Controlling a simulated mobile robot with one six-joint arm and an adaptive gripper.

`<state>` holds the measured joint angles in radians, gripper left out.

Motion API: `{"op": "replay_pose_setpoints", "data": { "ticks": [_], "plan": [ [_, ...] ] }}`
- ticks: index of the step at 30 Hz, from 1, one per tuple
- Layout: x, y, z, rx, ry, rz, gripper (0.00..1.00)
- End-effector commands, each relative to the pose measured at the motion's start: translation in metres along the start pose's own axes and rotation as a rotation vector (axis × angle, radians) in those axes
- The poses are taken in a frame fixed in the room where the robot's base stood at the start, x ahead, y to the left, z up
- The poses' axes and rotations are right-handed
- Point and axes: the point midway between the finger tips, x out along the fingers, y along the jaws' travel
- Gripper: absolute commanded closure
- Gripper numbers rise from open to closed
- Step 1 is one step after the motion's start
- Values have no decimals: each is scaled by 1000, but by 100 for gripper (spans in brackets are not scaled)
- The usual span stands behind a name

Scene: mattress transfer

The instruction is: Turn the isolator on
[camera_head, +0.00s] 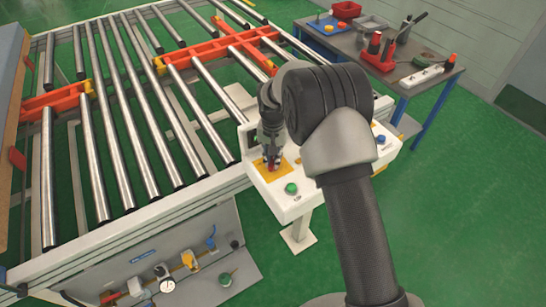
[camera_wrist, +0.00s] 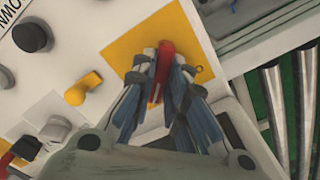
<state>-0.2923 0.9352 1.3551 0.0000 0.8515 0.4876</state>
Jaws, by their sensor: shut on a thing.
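The isolator is a red handle (camera_wrist: 165,62) on a square yellow plate (camera_wrist: 199,62) in the wrist view. In the head view the yellow plate (camera_head: 262,172) is at the left end of a white control box (camera_head: 310,202). My gripper (camera_wrist: 160,76) is shut on the red handle, with one fingertip on each side of it. In the head view my gripper (camera_head: 271,155) points down at the plate and my arm covers much of the box.
The box also carries a green button (camera_head: 291,188) and a blue button (camera_head: 381,139). The wrist view shows a black knob (camera_wrist: 32,37) and a yellow knob (camera_wrist: 83,88) beside the plate. A roller conveyor (camera_head: 125,110) stands left; a tool table (camera_head: 410,90) stands behind, right.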

Motion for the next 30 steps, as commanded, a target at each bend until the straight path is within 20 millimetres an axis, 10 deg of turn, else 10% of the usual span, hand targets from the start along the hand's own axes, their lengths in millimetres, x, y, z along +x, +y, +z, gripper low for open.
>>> {"op": "replay_pose_setpoints", "data": {
  "ticks": [14, 15, 21, 30],
  "plan": [
    [0, 0, 0, 14, 1, -1, 100],
    [0, 0, 0, 14, 1, -1, 84],
    [0, 0, 0, 12, 1, -1, 71],
    [0, 0, 0, 11, 0, 0, 67]
  ]
}}
